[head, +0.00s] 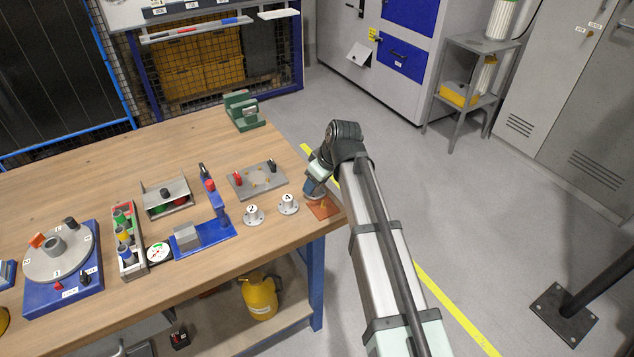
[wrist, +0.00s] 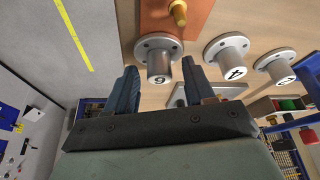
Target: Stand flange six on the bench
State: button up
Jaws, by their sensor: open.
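Flange six (wrist: 159,62), a grey metal piece with a round base and a numbered hub, shows in the wrist view. It appears upright, its base at the edge of an orange-brown pad (wrist: 205,22) with a brass peg (wrist: 178,12). My gripper (wrist: 160,72) is open, with its blue fingers either side of the hub and visible gaps. In the head view my gripper (head: 314,190) is low over the pad (head: 325,210) at the bench's right corner and hides flange six. Whether the base overlaps the pad is unclear.
Flange four (head: 288,204) and flange two (head: 253,215) stand on the bench (head: 110,160) left of my gripper. A grey plate (head: 243,186) and a blue fixture (head: 217,228) are near them. A rotary jig (head: 45,262) is at far left. The bench's right edge is close.

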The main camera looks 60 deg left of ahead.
jog(key=v, duration=1.2)
jog(key=w+d+f+m+h, duration=0.1)
jog(key=w+d+f+m, duration=0.2)
jog(key=w+d+f, duration=0.5)
jog(key=w+d+f+m+h, duration=0.1)
jog(key=w+d+f+m, duration=0.25)
jog(key=d+f, duration=0.8)
jog(key=w+d+f+m+h, duration=0.1)
jog(key=w+d+f+m, duration=0.1)
jog(key=w+d+f, duration=0.8)
jog(key=s+d+f+m+g+h, duration=0.1)
jog(key=s+d+f+m, duration=0.35)
jog(key=d+f, duration=0.8)
jog(key=s+d+f+m+g+h, duration=0.1)
jog(key=s+d+f+m+g, duration=0.3)
jog(key=d+f, duration=0.85)
jog(key=s+d+f+m, duration=0.1)
jog(key=s+d+m, duration=0.1)
jog(key=s+d, duration=0.6)
jog(key=s+d+f+m, duration=0.2)
jog(key=s+d, duration=0.7)
jog(key=s, duration=0.3)
jog(key=shift+d+f+m+y, duration=0.3)
